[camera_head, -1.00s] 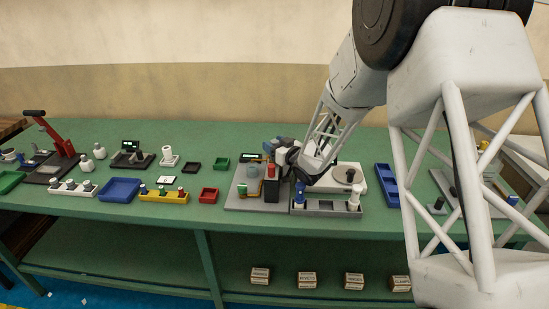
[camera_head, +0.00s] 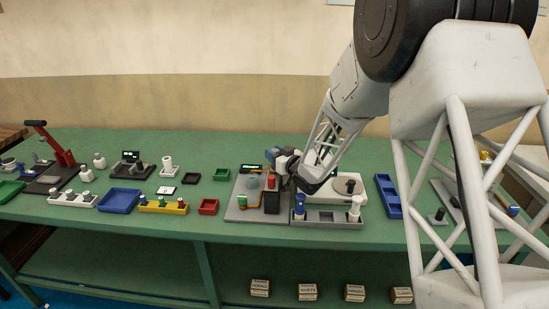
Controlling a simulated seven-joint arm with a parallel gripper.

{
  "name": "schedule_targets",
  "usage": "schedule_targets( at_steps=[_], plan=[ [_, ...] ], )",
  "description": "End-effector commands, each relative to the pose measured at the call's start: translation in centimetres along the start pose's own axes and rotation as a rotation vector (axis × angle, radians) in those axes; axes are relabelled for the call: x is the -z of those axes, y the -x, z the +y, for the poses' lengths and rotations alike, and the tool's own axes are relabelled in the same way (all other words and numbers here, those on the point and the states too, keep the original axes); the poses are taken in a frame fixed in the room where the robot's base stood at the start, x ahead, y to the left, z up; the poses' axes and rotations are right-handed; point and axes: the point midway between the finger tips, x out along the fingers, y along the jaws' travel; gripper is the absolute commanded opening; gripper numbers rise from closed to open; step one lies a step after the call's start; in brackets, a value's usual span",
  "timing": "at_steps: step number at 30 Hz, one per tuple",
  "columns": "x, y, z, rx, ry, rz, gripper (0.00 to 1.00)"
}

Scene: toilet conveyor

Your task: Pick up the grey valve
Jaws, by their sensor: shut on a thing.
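My gripper (camera_head: 281,160) is over the back of the grey fixture plate (camera_head: 240,214), close to a dark block with a red top (camera_head: 271,183). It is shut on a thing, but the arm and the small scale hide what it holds. I cannot clearly make out the grey valve in the jaws. A grey tray (camera_head: 325,217) stands at the front right of the gripper. It holds a blue valve (camera_head: 299,207) at its left end and a white valve (camera_head: 355,208) at its right end, with no valve visible between them.
A grey cylinder (camera_head: 252,182) stands on the fixture plate, left of the block. A white device with a round grey disc (camera_head: 347,186) is behind the tray. A red bin (camera_head: 208,206), a yellow tray (camera_head: 164,207) and blue trays (camera_head: 119,200) (camera_head: 388,195) stand around on the green table.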

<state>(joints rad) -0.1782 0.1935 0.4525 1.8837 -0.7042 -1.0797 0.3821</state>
Motion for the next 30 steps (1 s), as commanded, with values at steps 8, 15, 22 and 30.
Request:
schedule_targets(
  at_steps=[8, 15, 22, 30],
  plan=[
    [3.6, 0.0, 0.0, 0.001, 0.003, 0.002, 0.00],
    [7.1, 0.0, 0.0, 0.000, 0.002, 0.002, 0.00],
    [9.0, 0.0, 0.0, 0.000, 0.002, 0.001, 0.00],
    [9.2, 0.0, 0.0, 0.000, 0.001, 0.000, 0.00]
  ],
)
